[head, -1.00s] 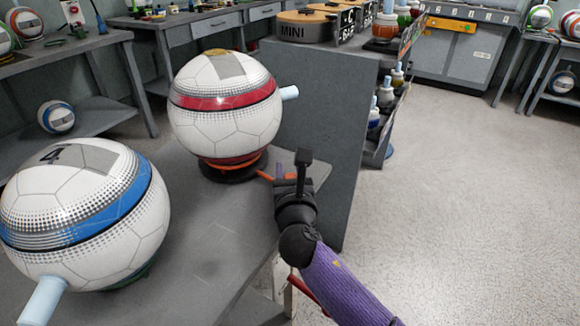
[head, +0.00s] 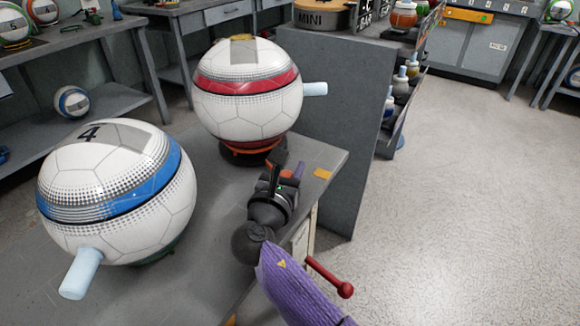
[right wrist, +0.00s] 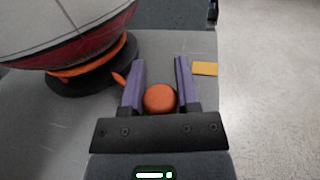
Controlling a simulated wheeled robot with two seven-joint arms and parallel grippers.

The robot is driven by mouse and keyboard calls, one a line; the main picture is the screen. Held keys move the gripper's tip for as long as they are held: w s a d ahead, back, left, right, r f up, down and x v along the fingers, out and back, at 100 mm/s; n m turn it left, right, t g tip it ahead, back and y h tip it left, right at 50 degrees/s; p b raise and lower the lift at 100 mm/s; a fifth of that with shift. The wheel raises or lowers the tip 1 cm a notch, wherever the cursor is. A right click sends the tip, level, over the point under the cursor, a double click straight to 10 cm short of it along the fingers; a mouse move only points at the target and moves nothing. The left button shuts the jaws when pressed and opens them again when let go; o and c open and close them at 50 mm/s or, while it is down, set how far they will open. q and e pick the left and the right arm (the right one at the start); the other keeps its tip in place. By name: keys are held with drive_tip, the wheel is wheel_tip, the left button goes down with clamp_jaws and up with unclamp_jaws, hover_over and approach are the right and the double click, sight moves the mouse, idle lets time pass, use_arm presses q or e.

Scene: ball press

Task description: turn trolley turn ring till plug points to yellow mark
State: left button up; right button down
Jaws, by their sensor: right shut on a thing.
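The ball with the red band (head: 248,105) sits on an orange turn ring (head: 255,150) over a dark round base on the grey trolley top. Its pale blue plug (head: 315,89) points right in the head view. The yellow mark (head: 322,173) lies flat near the trolley's right corner; it also shows in the right wrist view (right wrist: 204,68), right of the fingers. My right gripper (head: 285,172) is shut on the ring's round orange knob (right wrist: 160,99), which sits between its purple fingers. The left finger partly hides the ring's orange arm. My left gripper is out of view.
A ball with a blue band (head: 115,195) and a pale blue plug stands on the near left of the trolley. A grey cabinet (head: 335,130) stands just behind the trolley's right end. Open floor (head: 470,200) lies to the right.

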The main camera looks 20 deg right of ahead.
drive_tip(key=shift+a+f, duration=0.1)
idle(0.4)
drive_tip(key=shift+c, duration=1.7)
unclamp_jaws()
drive_tip(key=p+v, duration=0.2)
drive_tip(key=v, duration=0.2)
drive_tip(key=p+v, duration=0.2)
drive_tip(key=v, duration=0.3)
drive_tip(key=shift+a+r, duration=0.1)
drive_tip(key=shift+r, duration=0.1)
drive_tip(key=shift+s+a+f, duration=0.15)
drive_tip(key=shift+s+a, duration=0.05)
drive_tip(key=shift+s, duration=0.2)
drive_tip(key=shift+c, duration=0.3)
